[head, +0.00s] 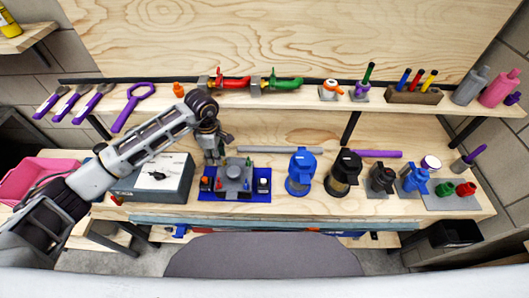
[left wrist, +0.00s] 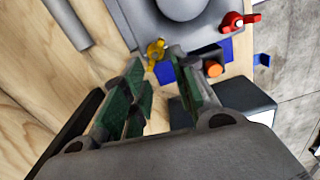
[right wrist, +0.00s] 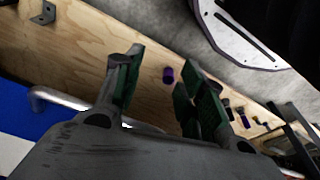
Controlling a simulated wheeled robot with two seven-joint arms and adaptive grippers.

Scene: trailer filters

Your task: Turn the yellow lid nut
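In the head view the grey filter housing (head: 235,178) stands on the blue mat (head: 262,193); I cannot make out the yellow nut there. My left gripper (head: 214,158) is above the housing's back left side. In the left wrist view my left gripper (left wrist: 162,82) is open and empty, its fingertips close to the nut; contact is not clear. My right gripper (right wrist: 160,78) is open and empty, away from the housing.
A grey box (head: 152,178) stands left of the mat. A blue canister (head: 300,172) and several other filter parts stand to the right. A red nut (left wrist: 236,22) sits at another housing corner. A shelf (head: 310,98) with tools runs above the bench.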

